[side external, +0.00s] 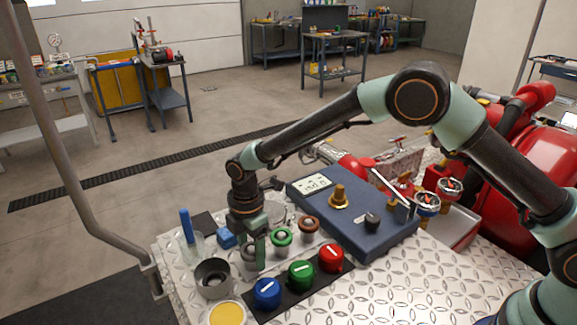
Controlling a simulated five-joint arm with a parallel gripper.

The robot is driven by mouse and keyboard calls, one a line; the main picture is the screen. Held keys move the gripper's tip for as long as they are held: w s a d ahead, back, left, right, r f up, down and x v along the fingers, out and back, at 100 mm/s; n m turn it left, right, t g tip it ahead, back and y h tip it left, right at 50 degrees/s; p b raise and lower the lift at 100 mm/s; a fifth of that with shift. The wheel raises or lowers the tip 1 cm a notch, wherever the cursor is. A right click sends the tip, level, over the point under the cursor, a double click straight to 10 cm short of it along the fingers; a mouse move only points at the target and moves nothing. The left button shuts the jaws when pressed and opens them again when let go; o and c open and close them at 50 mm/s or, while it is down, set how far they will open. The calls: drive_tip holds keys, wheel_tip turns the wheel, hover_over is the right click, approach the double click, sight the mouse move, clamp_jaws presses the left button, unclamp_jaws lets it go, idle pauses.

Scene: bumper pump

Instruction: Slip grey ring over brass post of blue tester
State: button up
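The blue tester (378,236) sits on the metal deck, right of my gripper. Its brass post (339,193) stands upright on top, with no ring over it. My gripper (256,262) points down at the left of the tester, over a grey ring (246,256) in line with a green ring (281,239) and a brown ring (309,225). The gripper fingers partly hide the grey ring. I cannot tell whether they touch or grip it.
Blue, green and red knobs (300,273) stand on a black strip in front. A dark cup (212,277), a yellow-filled dish (227,314) and a glass with a blue stick (188,238) are at left.

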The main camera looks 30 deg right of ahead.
drive_tip(key=shift+r, duration=2.5)
drive_tip(key=w+d+r+m, duration=0.1)
drive_tip(key=w+d+r, duration=0.1)
drive_tip(key=d, duration=0.5)
drive_tip(key=w+d+r, duration=0.1)
drive_tip(key=d, duration=0.6)
wheel_tip(320, 180, up, 3)
hover_over(340, 186)
drive_tip(key=shift+f+m, duration=0.15)
drive_tip(key=shift+m, duration=0.15)
drive_tip(key=shift+f, duration=1.95)
drive_tip(key=shift+f, duration=2.3)
